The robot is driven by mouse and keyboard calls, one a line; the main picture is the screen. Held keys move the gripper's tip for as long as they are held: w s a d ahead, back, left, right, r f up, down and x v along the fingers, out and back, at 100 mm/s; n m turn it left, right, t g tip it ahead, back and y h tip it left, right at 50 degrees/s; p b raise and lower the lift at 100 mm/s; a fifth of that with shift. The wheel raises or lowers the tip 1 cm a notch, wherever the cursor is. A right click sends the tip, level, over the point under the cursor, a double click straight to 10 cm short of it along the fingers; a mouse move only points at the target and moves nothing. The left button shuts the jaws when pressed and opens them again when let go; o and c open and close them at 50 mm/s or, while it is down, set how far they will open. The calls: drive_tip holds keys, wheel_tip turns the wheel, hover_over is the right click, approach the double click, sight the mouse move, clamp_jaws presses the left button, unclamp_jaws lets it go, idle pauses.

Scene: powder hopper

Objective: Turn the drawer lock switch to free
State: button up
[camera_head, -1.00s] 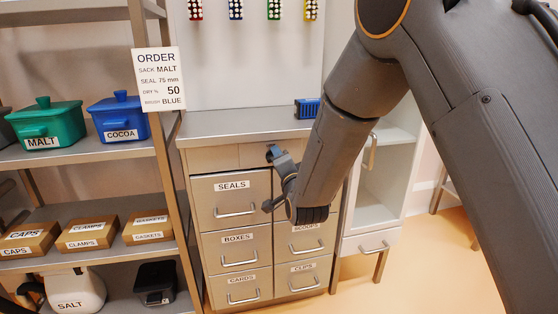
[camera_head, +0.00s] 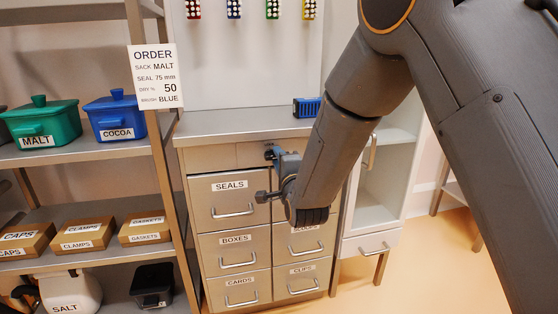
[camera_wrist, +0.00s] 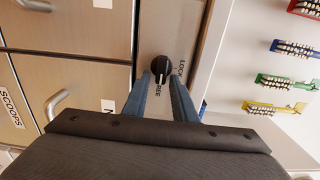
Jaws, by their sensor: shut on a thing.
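The drawer lock switch (camera_wrist: 160,68) is a small round black knob with a lighter bar, on the cabinet's upper front panel in the wrist view. Lettering beside it reads in part LOCK and REE, partly covered by the fingers. The bar points down in the picture, towards the REE lettering. My gripper (camera_wrist: 161,82) has its two blue fingers on either side of the knob and is shut on it. In the head view my gripper (camera_head: 273,154) is at the panel above the drawers, and it hides the switch there.
The drawer cabinet (camera_head: 236,201) has several closed drawers with bar handles, including SEALS and BOXES. A blue brush (camera_head: 306,108) lies on its top. A shelf rack (camera_head: 93,155) stands close on the left, and a white cabinet (camera_head: 375,216) on the right.

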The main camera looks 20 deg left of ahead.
drive_tip(key=o, duration=0.7)
drive_tip(key=v, duration=0.7)
drive_tip(key=shift+s+d, duration=0.2)
drive_tip(key=shift+s, duration=0.15)
